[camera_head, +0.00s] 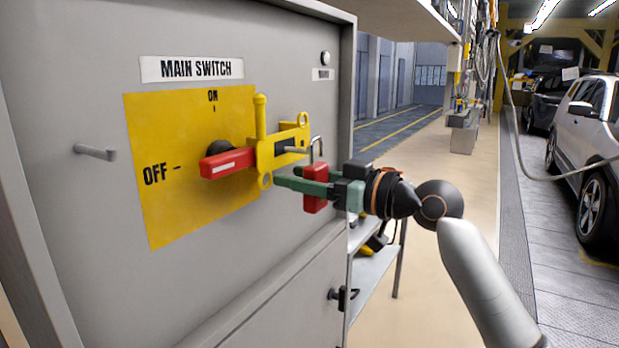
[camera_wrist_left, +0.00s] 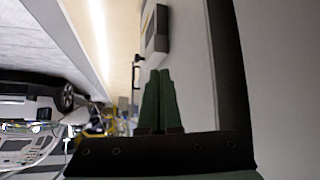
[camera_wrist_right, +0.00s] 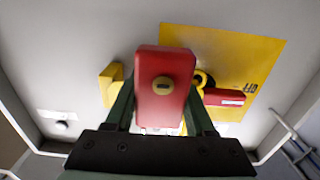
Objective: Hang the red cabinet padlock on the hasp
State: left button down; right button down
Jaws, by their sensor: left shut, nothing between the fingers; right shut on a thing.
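The red padlock (camera_head: 316,188) is held between the fingers of my right gripper (camera_head: 304,184), with its steel shackle pointing up. Its red body with a brass keyhole fills the middle of the right wrist view (camera_wrist_right: 163,90). The yellow hasp (camera_head: 282,147) sits on the cabinet's switch, just left of the padlock; the shackle is close beside it, and I cannot tell whether they touch. The red switch handle (camera_head: 227,163) points left toward OFF. My left gripper (camera_wrist_left: 158,100) is shut and empty in the left wrist view; it is outside the head view.
The grey cabinet (camera_head: 90,200) fills the left, with a yellow plate (camera_head: 150,120) and a small hook (camera_head: 97,152). A lower door handle (camera_head: 343,296) sticks out. A shelf (camera_head: 375,275) stands beside the cabinet. The walkway at right is clear; a white car (camera_head: 590,140) stands beyond.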

jog(key=shift+w+a+f, duration=0.3)
jog(key=shift+w+a, duration=0.15)
jog(key=shift+a, duration=0.25)
jog(key=shift+w+a+f, duration=0.3)
jog(key=shift+w+a, duration=0.1)
jog(key=shift+a, duration=0.25)
jog(key=shift+f, duration=0.1)
jog(key=shift+c, duration=0.9)
grip_release()
